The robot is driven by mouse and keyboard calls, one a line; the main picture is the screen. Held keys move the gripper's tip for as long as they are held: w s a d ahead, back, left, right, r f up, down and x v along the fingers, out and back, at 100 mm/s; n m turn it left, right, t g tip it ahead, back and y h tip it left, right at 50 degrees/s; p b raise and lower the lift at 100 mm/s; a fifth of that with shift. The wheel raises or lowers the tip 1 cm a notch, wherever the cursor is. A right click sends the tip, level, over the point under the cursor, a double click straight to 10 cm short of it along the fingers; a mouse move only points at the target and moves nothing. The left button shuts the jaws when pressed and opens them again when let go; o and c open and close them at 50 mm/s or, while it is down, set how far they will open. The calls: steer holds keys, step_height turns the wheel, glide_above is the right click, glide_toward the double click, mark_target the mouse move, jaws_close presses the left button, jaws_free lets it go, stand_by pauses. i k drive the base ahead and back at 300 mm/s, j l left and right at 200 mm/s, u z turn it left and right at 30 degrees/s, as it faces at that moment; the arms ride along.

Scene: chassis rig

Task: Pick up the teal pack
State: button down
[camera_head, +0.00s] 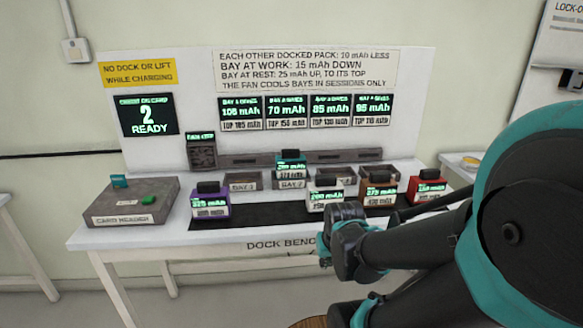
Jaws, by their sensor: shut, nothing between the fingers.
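The teal pack (291,158) stands upright in the bay labelled BAY 2, at the middle of the dock bench. It has a dark handle on top and a lit green readout on its front, which seems to read 200 mAh. My gripper (328,250) is the dark end of my arm, in front of the bench's front edge. It is below and slightly right of the teal pack in the picture, well apart from it. It is shut and empty; its fingertips are small and hard to make out.
A purple pack (211,203), a white pack (325,196), an orange-brown pack (380,192) and a red pack (428,188) stand along the bench (180,235). A card reader (130,203) is at left. The dark mat (262,214) has bare room between the purple and white packs.

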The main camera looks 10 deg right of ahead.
mark_target(290, 165)
steer(key=k+l, duration=0.1)
steer(key=l, duration=0.7)
steer(key=k+l, duration=0.3)
steer(key=l, duration=0.1)
